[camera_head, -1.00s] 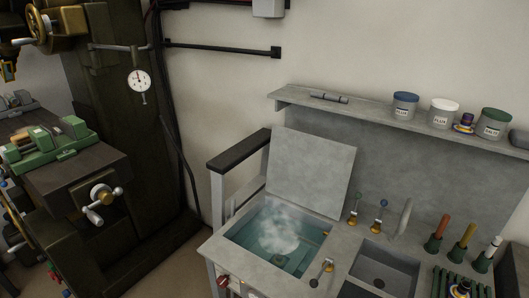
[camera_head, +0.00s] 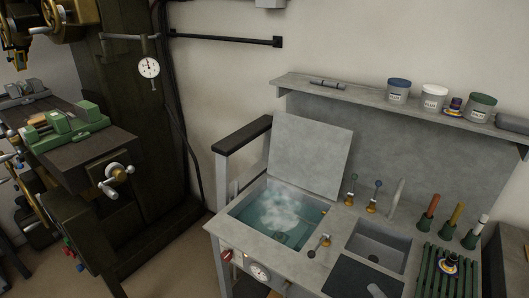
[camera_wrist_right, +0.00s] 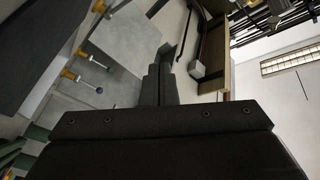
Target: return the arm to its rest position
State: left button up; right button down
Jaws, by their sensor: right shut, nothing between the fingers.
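My right gripper (camera_wrist_right: 163,72) shows in the right wrist view as dark fingers closed together, with nothing between them. It points away from the wrist, and no object touches its fingertips. In that view the worktop with its orange-based taps lies to the left of the fingers. I cannot make out the right gripper clearly in the head view. My left gripper is in neither view.
A counter holds a steaming water basin (camera_head: 240,236) with its lid (camera_head: 310,155) raised, a sink (camera_head: 378,247), a dark mat (camera_head: 350,282) and a green rack (camera_head: 440,270). A shelf (camera_head: 300,82) carries jars. A milling machine (camera_head: 85,150) stands left.

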jog(key=s+d+m+g+h, duration=0.35)
jog(key=s+d+h, duration=0.35)
jog(key=h, duration=0.6)
jog(key=s+a+f+n+g+y, duration=0.1)
jog(key=s+a+n+g, duration=0.15)
jog(key=s+g, duration=0.4)
jog(key=s+a+f+n+g+y, duration=0.1)
jog(key=s+a+n+g, duration=0.15)
jog(key=s, duration=0.75)
notch_tip(320, 180, down, 24)
jog(key=d+n+g, duration=0.1)
jog(key=d+g, duration=0.1)
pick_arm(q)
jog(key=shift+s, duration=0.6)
pick_arm(e)
jog(key=s+a+f+g+y, duration=0.1)
jog(key=s+f, duration=1.4)
jog(key=f, duration=0.1)
jog(key=shift+s+a+f, duration=0.15)
jog(key=shift+s+a, duration=0.1)
